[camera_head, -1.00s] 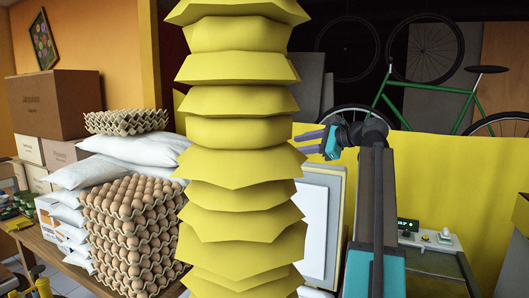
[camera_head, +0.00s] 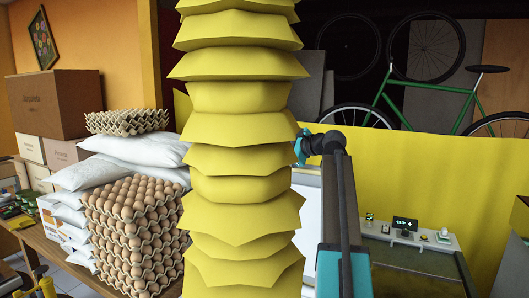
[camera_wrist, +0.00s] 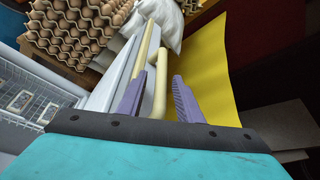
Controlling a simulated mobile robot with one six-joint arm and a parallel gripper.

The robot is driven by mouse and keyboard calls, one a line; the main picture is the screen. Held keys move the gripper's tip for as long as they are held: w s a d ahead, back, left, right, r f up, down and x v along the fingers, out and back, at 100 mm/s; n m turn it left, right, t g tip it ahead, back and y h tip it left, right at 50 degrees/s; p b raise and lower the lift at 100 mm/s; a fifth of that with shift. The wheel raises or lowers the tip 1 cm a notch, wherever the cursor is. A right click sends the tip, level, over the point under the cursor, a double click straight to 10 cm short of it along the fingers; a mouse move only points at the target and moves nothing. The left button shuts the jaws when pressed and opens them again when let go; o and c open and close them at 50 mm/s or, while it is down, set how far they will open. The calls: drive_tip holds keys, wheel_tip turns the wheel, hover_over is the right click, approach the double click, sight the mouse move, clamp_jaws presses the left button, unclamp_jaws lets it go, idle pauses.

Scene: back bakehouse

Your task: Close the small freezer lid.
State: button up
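The freezer lid is a white panel standing raised; a strip of it shows in the head view (camera_head: 308,215), and it also shows in the wrist view (camera_wrist: 112,85). A cream bar (camera_wrist: 160,88), which looks like the lid's handle, lies between the purple fingers of my gripper (camera_wrist: 161,82). The fingers are apart, one on each side of the bar; I cannot tell whether either touches it. The open freezer (camera_wrist: 45,95) shows wire baskets and packets at left in the wrist view. In the head view my fingers are hidden behind my yellow column.
Stacked egg trays (camera_head: 135,230) and white sacks (camera_head: 115,170) lie on a table at left. A yellow panel (camera_head: 420,185) runs behind my arm, with a green bicycle (camera_head: 420,100) beyond. A bench with a small display (camera_head: 405,224) stands at right.

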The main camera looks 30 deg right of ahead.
drive_tip(key=shift+w+a+f, duration=0.1)
drive_tip(key=shift+w+f, duration=0.1)
drive_tip(key=shift+w, duration=0.3)
drive_tip(key=shift+c, duration=0.5)
clamp_jaws()
